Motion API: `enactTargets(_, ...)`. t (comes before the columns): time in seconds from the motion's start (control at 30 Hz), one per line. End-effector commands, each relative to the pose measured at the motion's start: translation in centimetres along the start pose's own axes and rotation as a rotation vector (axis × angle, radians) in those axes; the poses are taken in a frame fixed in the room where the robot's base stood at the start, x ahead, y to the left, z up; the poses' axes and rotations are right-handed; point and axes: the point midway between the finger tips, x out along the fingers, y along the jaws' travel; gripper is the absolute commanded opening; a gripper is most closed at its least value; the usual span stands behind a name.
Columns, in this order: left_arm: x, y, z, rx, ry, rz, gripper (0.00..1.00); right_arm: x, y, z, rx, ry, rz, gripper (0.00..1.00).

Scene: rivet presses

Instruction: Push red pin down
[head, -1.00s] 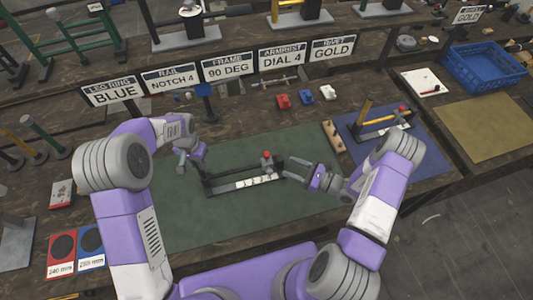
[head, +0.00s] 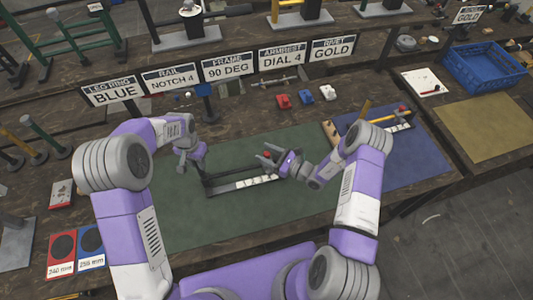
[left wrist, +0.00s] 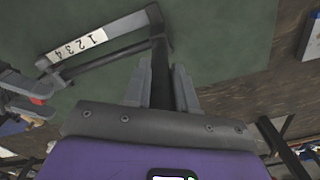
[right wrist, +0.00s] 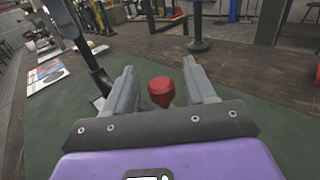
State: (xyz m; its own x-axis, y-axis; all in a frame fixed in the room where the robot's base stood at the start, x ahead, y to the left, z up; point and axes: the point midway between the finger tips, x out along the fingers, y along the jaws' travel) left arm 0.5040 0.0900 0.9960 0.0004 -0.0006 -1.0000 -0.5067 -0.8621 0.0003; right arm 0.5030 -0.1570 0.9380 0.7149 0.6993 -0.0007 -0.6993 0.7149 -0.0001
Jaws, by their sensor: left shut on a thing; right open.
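The red pin (right wrist: 161,92) shows in the right wrist view between the fingers of my right gripper (right wrist: 160,84). The fingers are open, one on each side of it. In the head view the pin's red top (head: 268,155) is next to my right gripper (head: 272,158), at the right end of a dark frame (head: 225,191) with a white numbered strip. The lower part of the pin is hidden. My left gripper (left wrist: 161,82) is shut on a dark bar (left wrist: 160,48) of the frame's left end; in the head view the left gripper (head: 183,166) is at that end.
The frame lies on a green mat (head: 205,225). A second frame with a red-topped pin (head: 402,109) is on a blue mat (head: 428,140) to the right. Red (head: 283,101), blue (head: 306,97) and white (head: 328,92) blocks sit behind. The mat's front is clear.

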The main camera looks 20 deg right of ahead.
Motion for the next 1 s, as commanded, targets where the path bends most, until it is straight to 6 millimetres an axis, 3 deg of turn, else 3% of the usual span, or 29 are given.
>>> enactTargets(0.23,-0.1,0.0,-0.1,0.000,0.002,0.000,0.00,0.0,0.0,0.0,0.000,0.000,0.000,0.52)
enactTargets(0.57,-0.1,0.0,-0.1,0.000,0.002,0.000,0.00,0.0,0.0,0.0,0.000,0.000,0.001,0.01)
enactTargets(0.8,-0.1,0.0,-0.1,-0.001,0.002,0.000,0.00,0.0,0.0,-0.2,0.001,0.000,0.001,0.00)
enactTargets(1.0,-0.1,0.0,-0.1,-0.001,0.002,0.000,0.00,0.0,0.1,-2.0,0.003,0.000,0.000,0.00)
